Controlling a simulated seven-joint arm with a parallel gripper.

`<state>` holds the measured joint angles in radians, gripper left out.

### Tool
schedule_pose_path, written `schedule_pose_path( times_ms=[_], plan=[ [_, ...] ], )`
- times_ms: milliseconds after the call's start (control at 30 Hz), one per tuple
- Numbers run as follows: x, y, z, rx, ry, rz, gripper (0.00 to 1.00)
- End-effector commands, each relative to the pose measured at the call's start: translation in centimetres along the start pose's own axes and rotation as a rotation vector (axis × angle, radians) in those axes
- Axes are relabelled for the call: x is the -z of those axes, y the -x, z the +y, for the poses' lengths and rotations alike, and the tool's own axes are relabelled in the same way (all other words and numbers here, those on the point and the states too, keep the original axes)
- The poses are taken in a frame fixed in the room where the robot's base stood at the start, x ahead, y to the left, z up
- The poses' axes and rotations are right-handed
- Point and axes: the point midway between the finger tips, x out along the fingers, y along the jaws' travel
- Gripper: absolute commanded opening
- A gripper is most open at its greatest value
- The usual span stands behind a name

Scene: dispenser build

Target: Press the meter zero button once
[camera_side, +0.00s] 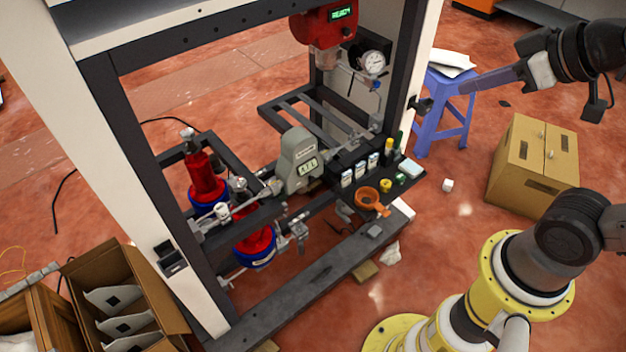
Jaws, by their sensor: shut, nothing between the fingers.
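The grey-green meter (300,160) stands upright on the pipe run inside the frame. Its small display (306,168) faces the camera, but the digits are too small to read. I cannot make out the zero button for certain at this size. My gripper (470,86) is at the upper right, outside the frame, with its long narrow fingers pointing left towards the frame. The fingers are together and empty. They are well apart from the meter and pass in front of the blue stool.
A dark frame with pale posts (413,60) surrounds the meter. A red unit (324,27) reading READY and a round gauge (373,62) are above. A blue stool (447,105) and cardboard box (535,165) stand right.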

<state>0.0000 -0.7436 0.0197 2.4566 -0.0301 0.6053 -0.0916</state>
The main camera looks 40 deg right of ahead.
Motion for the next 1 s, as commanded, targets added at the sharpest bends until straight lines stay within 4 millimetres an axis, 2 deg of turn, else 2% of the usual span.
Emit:
schedule_pose_path(
  times_ms=[33,100,167,300,400,500,633,767,867,1000],
  plan=[
    [2.0,-0.6,0.3,-0.011,0.029,0.056,0.0],
    [4.8,-1.6,0.7,-0.026,0.07,0.126,0.0],
    [7.0,-2.8,0.9,-0.038,0.106,0.178,0.0],
    [11.5,-6.4,1.3,-0.059,0.191,0.278,0.0],
    [14.0,-9.8,1.2,-0.065,0.25,0.332,0.0],
    [15.6,-13.5,1.0,-0.065,0.302,0.374,0.0],
    [16.4,-18.5,0.5,-0.056,0.36,0.413,0.0],
    [15.9,-23.6,-0.2,-0.038,0.408,0.436,0.0],
    [14.6,-27.5,-0.9,-0.02,0.438,0.446,0.0],
    [11.6,-32.8,-1.9,0.013,0.467,0.445,0.0]
  ],
)
